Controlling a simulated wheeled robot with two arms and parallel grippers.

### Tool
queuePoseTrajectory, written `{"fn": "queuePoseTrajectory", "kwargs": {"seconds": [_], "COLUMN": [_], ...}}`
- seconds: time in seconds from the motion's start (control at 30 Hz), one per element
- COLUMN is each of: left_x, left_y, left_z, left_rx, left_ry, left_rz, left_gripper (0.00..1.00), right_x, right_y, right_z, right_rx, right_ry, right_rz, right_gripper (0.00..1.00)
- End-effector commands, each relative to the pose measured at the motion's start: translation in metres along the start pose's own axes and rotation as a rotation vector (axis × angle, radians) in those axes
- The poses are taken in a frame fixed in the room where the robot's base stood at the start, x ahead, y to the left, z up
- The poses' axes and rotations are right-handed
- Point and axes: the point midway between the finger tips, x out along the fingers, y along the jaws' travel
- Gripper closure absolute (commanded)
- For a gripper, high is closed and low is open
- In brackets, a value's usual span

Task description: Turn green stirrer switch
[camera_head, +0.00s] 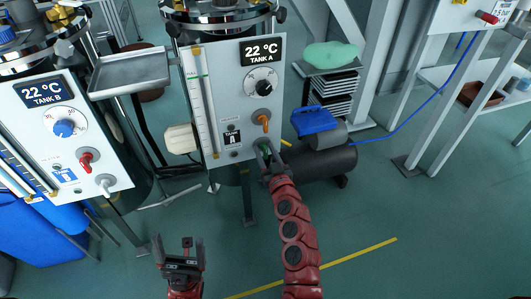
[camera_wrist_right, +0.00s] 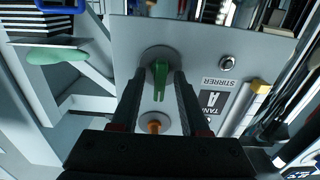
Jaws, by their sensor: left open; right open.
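The green stirrer switch (camera_head: 265,146) is at the lower right of the Tank A panel (camera_head: 222,75), below an orange switch (camera_head: 264,122). My right gripper (camera_head: 264,149) is in front of the green switch and partly hides it. In the right wrist view, the green switch (camera_wrist_right: 160,76) shows between the two open fingers of my right gripper (camera_wrist_right: 158,84), one on each side. I cannot tell whether they touch it. The orange switch (camera_wrist_right: 154,127) shows behind the gripper there. My left gripper (camera_head: 187,249) is open and empty, low over the floor.
The Tank B panel (camera_head: 55,125) with blue and red knobs stands at the left. A metal tray (camera_head: 130,72) sticks out between the panels. A dark compressor tank (camera_head: 320,163) stands right of Tank A. The floor at the lower right is clear.

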Motion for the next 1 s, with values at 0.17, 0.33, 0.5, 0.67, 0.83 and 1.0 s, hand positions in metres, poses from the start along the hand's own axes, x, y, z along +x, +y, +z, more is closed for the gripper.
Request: {"fn": "queuePoseTrajectory", "kwargs": {"seconds": [0.17, 0.33, 0.5, 0.67, 0.83, 1.0], "left_x": [0.0, 0.0, 0.0, 0.0, 0.0, -0.0001], "left_y": [0.0, 0.0001, 0.0001, 0.0001, 0.0001, 0.0001], "left_z": [0.0, -0.0001, -0.0001, -0.0001, -0.0001, 0.0], "left_rx": [0.0, 0.0, 0.0, 0.0, 0.0, 0.0], "left_ry": [0.0, 0.0, 0.0, 0.0, 0.001, 0.001], "left_rz": [0.0, 0.0, 0.0, 0.0, 0.0, 0.0], "left_gripper": [0.19, 0.19, 0.19, 0.19, 0.19, 0.19], "right_x": [0.0013, 0.0011, 0.001, 0.0009, 0.0009, 0.0008], "right_y": [0.0001, 0.0002, 0.0002, 0.0002, 0.0003, 0.0005], "right_z": [-0.0002, -0.0002, -0.0001, -0.0001, 0.0, 0.0001], "right_rx": [0.0, 0.0, 0.0, 0.0, 0.004, 0.039], "right_ry": [0.0, 0.0, 0.0, 0.0, 0.0, 0.0], "right_rz": [0.0, 0.0, 0.0, 0.0, 0.0, 0.001], "right_gripper": [0.55, 0.69, 1.0, 1.0, 1.0, 1.0]}}
